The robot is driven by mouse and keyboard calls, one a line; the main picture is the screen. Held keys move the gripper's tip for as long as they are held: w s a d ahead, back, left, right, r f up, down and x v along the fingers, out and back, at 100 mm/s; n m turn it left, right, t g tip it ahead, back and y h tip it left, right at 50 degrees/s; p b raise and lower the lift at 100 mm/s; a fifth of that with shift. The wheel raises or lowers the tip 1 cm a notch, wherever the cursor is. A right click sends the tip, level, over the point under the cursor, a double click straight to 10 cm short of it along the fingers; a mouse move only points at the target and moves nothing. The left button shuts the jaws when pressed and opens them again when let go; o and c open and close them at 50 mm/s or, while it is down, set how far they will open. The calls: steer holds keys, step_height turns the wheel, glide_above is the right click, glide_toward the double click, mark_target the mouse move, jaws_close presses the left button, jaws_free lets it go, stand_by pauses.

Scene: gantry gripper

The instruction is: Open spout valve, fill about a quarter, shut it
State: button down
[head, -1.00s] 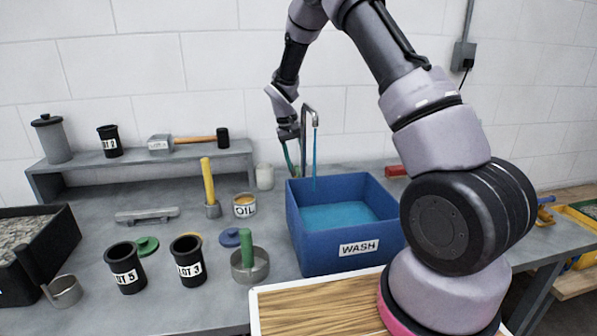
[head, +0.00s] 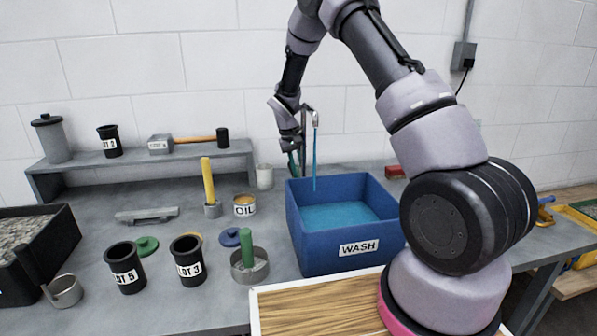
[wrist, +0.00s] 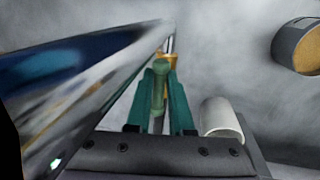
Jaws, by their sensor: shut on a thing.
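The spout (head: 313,112) rises behind the blue WASH basin (head: 346,225), and its top is partly hidden by my arm. A thin blue stream (head: 314,165) runs from it into the basin, where blue water (head: 335,216) lies below the rim. My gripper (head: 293,166) is just left of the spout, behind the basin's back left corner. In the wrist view, my gripper's teal fingers (wrist: 163,98) are shut on the green valve handle (wrist: 158,85). A brass-coloured part (wrist: 167,60) shows just beyond the fingertips.
A white cylinder (head: 264,177) stands close left of my gripper, and it also shows in the wrist view (wrist: 221,118). The OIL cup (head: 244,205) and black pots (head: 187,260) stand farther left. A wooden board (head: 320,304) lies in front of the basin.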

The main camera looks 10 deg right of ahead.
steer(key=shift+m, duration=0.3)
steer(key=m, duration=0.3)
steer(key=shift+a+g, duration=0.35)
steer(key=shift+g, duration=0.05)
steer(key=shift+w+a+m+g+y, duration=0.25)
steer(key=shift+w+m+y, duration=0.1)
steer(key=shift+m, duration=2)
steer(key=shift+w+a+m+g+y, duration=0.15)
steer(key=shift+w+m+g+y, duration=0.2)
steer(key=shift+m, duration=2.05)
steer(key=shift+w+a+m+g+y, duration=0.2)
steer(key=shift+m+y, duration=0.2)
steer(key=shift+m, duration=1.95)
steer(key=c, duration=0.8)
jaws_free()
steer(key=shift+w, duration=0.1)
